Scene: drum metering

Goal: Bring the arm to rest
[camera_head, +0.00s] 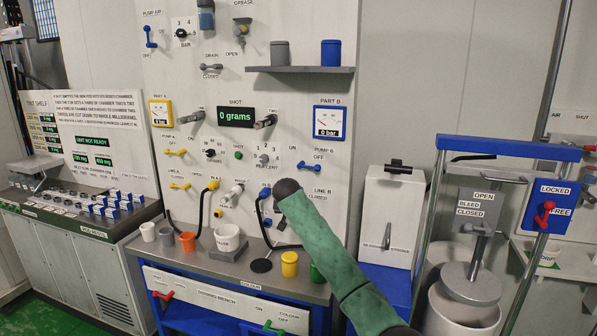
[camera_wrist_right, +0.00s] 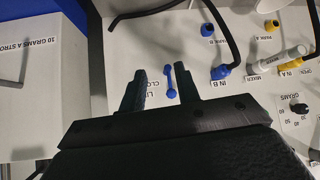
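My right arm (camera_head: 330,240), in green, reaches up from the lower right in the head view. Its dark end (camera_head: 287,188) covers the panel beside the LINE B label, and the fingers are hidden there. In the right wrist view my right gripper (camera_wrist_right: 161,84) is open, with two dark fingers apart. The blue LINE B lever (camera_wrist_right: 170,82) shows between the fingers, upright in the picture. I cannot tell whether it touches them. My left gripper is not in view.
The bench (camera_head: 278,288) below the arm holds a white pot (camera_head: 228,237), a yellow cup (camera_head: 289,264) and several other cups. Black hoses with blue and yellow ends hang close by. A white cabinet (camera_head: 390,215) and a blue-topped press frame (camera_head: 508,147) stand to the right.

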